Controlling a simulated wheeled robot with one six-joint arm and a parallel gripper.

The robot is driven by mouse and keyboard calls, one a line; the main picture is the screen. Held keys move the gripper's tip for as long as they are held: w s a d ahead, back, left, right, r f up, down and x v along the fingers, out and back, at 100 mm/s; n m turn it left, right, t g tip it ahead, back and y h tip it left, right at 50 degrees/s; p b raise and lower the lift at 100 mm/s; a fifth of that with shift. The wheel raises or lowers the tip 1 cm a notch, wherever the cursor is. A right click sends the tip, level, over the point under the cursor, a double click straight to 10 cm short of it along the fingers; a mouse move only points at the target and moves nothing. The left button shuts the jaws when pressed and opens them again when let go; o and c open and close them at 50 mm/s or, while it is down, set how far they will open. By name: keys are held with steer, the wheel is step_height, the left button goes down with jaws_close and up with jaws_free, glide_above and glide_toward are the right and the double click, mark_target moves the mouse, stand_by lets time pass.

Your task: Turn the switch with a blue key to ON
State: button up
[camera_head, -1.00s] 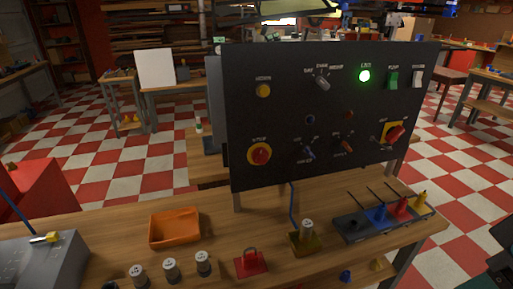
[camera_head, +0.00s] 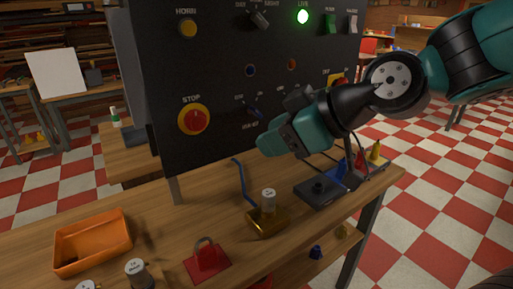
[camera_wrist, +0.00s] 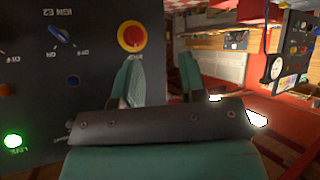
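The switch with a blue key (camera_head: 254,109) is on the black control panel (camera_head: 220,75), right of the STOP button. It also shows in the wrist view (camera_wrist: 62,37), upside down at the upper left, with ON and OFF marks. The key slants in line with the OFF mark. My gripper (camera_head: 272,142) is in front of the panel, just below and right of the key in the head view. In the wrist view its two teal fingers (camera_wrist: 159,75) stand apart with nothing seen between them. The key is clear of the fingers there.
The red and yellow STOP button (camera_head: 194,120) is beside the key. A green LIVE lamp (camera_head: 303,16) is lit above. On the wooden bench (camera_head: 150,215) are an orange tray (camera_head: 92,242), a red padlock (camera_head: 207,260) and a brass block (camera_head: 268,222). My arm hides the panel's lower right.

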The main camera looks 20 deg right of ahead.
steer(key=w+d+f+t+b, duration=0.4)
steer(key=w+f+b, duration=0.1)
steer(key=f+b, duration=0.1)
steer(key=n+t+h+b, duration=0.1)
steer(key=t+h+b, duration=0.1)
steer(key=t+b, duration=0.35)
glide_toward(260, 114)
steer(key=p+x, duration=0.3)
steer(key=x, duration=0.8)
steer(key=shift+a, duration=0.1)
steer(key=shift+c, duration=0.2)
jaws_close()
